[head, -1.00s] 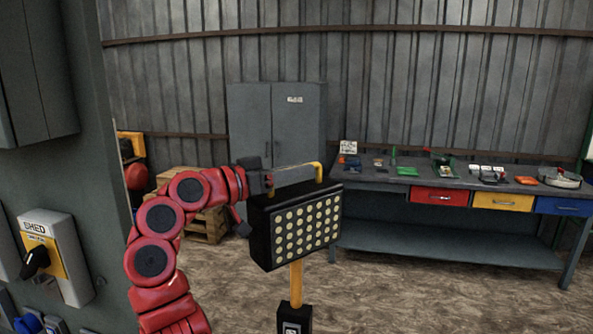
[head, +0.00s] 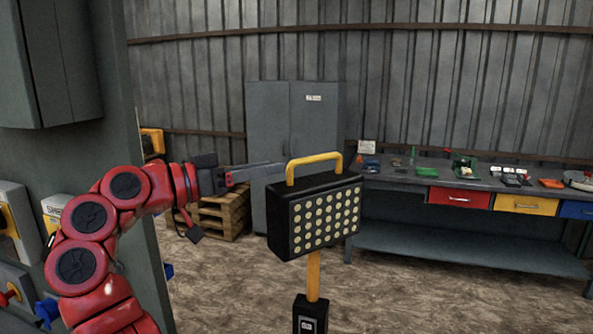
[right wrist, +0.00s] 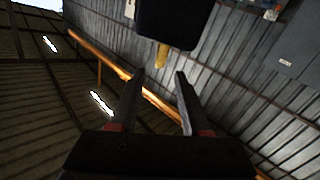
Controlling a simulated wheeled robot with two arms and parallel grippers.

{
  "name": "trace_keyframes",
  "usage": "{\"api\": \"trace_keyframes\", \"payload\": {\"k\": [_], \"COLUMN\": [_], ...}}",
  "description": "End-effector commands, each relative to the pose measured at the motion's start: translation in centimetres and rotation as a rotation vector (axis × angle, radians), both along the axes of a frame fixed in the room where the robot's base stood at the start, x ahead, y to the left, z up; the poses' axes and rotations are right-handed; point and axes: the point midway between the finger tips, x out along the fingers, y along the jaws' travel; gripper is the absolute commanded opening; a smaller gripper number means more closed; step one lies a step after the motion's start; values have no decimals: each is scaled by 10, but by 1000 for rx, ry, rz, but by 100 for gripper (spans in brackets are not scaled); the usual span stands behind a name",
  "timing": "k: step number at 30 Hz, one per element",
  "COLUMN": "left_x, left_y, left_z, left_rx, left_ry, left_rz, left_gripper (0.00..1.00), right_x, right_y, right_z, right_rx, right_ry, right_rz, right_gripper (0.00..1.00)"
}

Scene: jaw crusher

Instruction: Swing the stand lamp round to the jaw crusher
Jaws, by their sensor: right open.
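The stand lamp's black head (head: 326,219), with rows of round pale lights, faces the front right in the head view. It has a yellow carry handle (head: 314,166) on top and a yellow post (head: 313,275) below. My right gripper (head: 262,173), on the red arm, is open and empty just left of the handle, apparently apart from it. In the right wrist view, its open fingers (right wrist: 159,76) point toward a dark box with a yellow piece, which looks like the lamp head (right wrist: 170,22). I cannot make out the jaw crusher. My left gripper is not in view.
A grey panel with switches (head: 62,208) stands close at the left. A grey cabinet (head: 292,125) and wooden pallets (head: 225,212) are behind the lamp. A workbench with coloured drawers (head: 458,197) stands at the right. Bare floor lies in front of it.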

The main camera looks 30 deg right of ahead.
Motion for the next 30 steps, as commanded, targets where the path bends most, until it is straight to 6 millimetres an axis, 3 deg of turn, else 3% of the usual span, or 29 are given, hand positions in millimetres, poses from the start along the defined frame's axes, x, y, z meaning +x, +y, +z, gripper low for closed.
{"api": "trace_keyframes", "payload": {"k": [4,10,26,30], "left_x": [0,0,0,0], "left_y": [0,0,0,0], "left_z": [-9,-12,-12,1], "left_rx": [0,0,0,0], "left_ry": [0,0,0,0], "left_rz": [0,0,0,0], "left_gripper": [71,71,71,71], "right_x": [0,0,-1,-1], "right_y": [34,56,61,61], "right_z": [-2,-1,0,13], "right_rx": [-3,1,-1,0], "right_ry": [3,1,1,1], "right_rz": [3,-1,-1,-1], "right_gripper": [47,47,47,47]}}
